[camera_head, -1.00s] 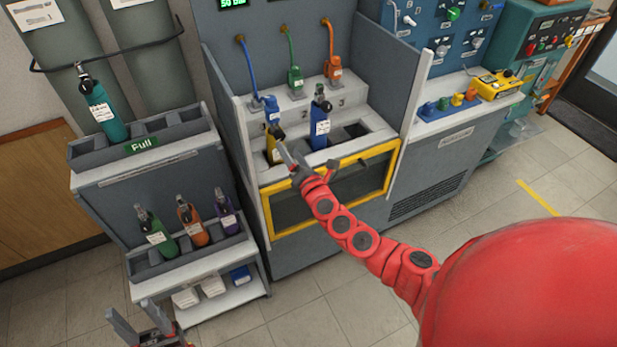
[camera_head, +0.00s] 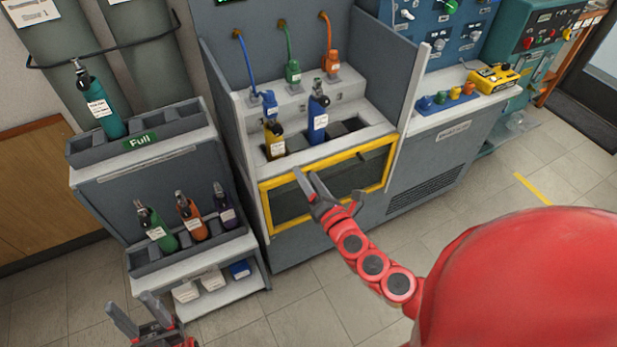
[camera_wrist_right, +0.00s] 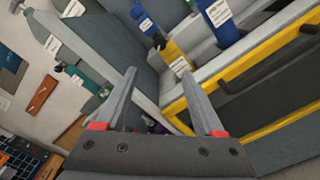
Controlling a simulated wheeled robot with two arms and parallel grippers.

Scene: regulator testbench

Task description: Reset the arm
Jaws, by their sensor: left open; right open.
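My right arm is red and comes in from the lower right in the head view. Its gripper (camera_head: 308,184) is open and empty, in front of the yellow-framed bench door (camera_head: 340,178). In the right wrist view its two fingers (camera_wrist_right: 158,98) stand wide apart with nothing between them. My left gripper (camera_head: 134,314) is open and empty at the lower left, below the lower rack. A yellow cylinder (camera_head: 274,142) and a blue cylinder (camera_head: 318,118) stand in the bench slots. Both also show in the right wrist view, the yellow one (camera_wrist_right: 172,54) beyond the fingers.
Left of the bench, the rack (camera_head: 190,150) marked Full holds a teal cylinder (camera_head: 103,110). A lower tray holds green (camera_head: 158,232), orange (camera_head: 191,220) and purple (camera_head: 226,208) cylinders. Blue, green and orange hoses hang behind the bench slots. Floor in front is clear.

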